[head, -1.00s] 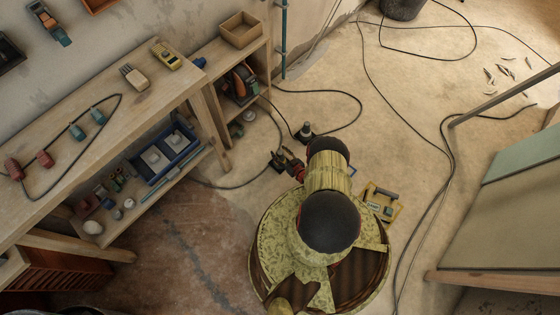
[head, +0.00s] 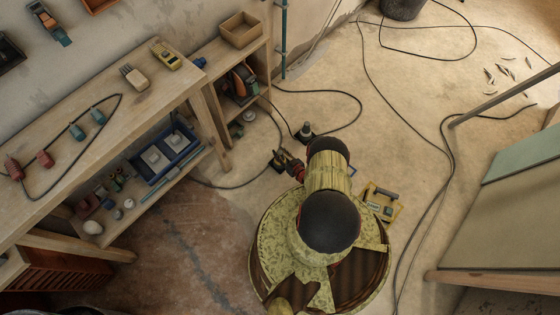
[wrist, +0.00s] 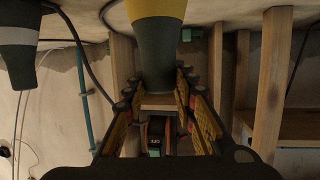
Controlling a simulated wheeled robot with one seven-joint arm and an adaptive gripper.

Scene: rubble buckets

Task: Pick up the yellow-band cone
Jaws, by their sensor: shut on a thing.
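The yellow-band cone (wrist: 156,45) is dark grey with a wide yellow band, and stands between the fingers of my gripper (wrist: 156,84) in the wrist view. The fingers are shut on its dark narrow part. The wrist view looks upside down, with the floor along the top. In the head view my gripper (head: 291,166) is low over the floor, just beyond my base, with the dark cone (head: 278,158) at its tips; its band is hard to see there. A second cone (wrist: 18,45) with a pale band stands apart; it also shows in the head view (head: 306,130).
A workbench (head: 140,105) with tools and a lower shelf is at the left, and a small shelf unit (head: 238,70) stands behind the cones. Cables (head: 345,93) run over the floor. A yellow case (head: 383,203) lies right of my arm.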

